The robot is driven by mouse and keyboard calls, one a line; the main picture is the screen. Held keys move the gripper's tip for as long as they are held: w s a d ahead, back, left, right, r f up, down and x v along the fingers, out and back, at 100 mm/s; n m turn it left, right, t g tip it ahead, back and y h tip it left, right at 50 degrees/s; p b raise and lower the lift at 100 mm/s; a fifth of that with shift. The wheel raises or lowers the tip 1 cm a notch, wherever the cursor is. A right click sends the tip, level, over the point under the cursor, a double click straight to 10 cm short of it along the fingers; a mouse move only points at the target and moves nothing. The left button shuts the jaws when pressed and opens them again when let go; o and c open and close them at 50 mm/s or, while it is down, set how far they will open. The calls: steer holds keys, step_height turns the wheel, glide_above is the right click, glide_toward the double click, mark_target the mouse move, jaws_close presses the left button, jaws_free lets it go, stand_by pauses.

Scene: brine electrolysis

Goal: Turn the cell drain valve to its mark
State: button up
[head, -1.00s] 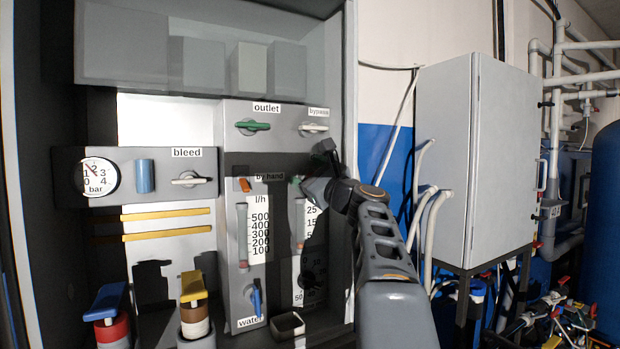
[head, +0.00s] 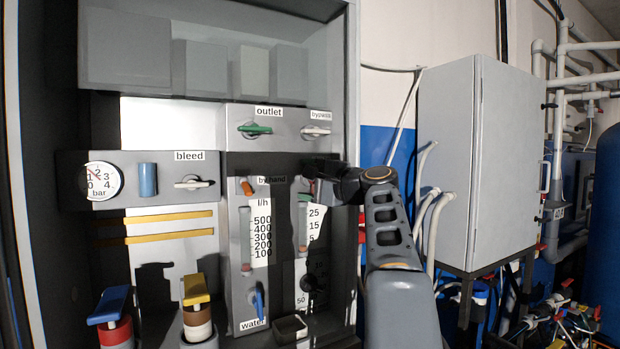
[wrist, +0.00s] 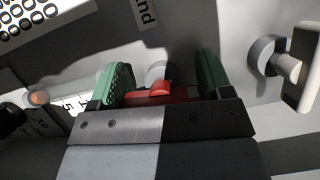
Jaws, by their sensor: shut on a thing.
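A red valve handle (wrist: 150,92) sits on a pale round stem in the wrist view. No name can be read on it. My gripper (wrist: 160,88) has its green-padded fingers on either side of this handle and is shut on it. The fingers stand well apart, with the handle's ends close to the pads. The dark wrist partly covers the spot. I cannot make out a target mark.
The green outlet handle (head: 255,130) and pale bypass handle (head: 316,131) are just above. An orange handle (head: 247,187) and a blue water handle (head: 259,300) are to the left.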

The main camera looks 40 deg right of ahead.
steer(key=shift+n, duration=0.5)
steer(key=shift+f, duration=0.1)
steer(key=o, duration=0.9)
steer(key=shift+g, duration=0.3)
steer(key=shift+f, duration=0.1)
